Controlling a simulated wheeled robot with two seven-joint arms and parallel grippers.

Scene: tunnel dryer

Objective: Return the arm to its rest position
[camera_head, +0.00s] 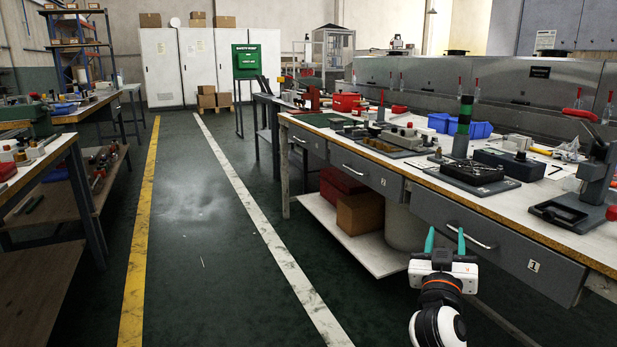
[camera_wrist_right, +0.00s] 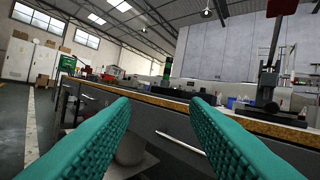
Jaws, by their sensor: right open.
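My right gripper (camera_head: 445,243) is in the head view at the lower right, in front of the workbench (camera_head: 575,238). Its two green fingers are apart with nothing between them. In the right wrist view the open fingers (camera_wrist_right: 160,115) point at the bench front, with a drawer handle (camera_wrist_right: 181,143) beyond them. In the head view the fingertips overlap the drawer (camera_head: 500,251) with its metal handle; whether they touch it I cannot tell. My left gripper is in neither view.
The bench top holds a black tray fixture (camera_head: 474,172), a green-and-black signal light (camera_head: 463,127), blue bins (camera_head: 460,125) and a grey press (camera_head: 590,180) at the right. A lower shelf (camera_head: 345,233) carries boxes. The floor aisle (camera_head: 205,230) at the left is clear.

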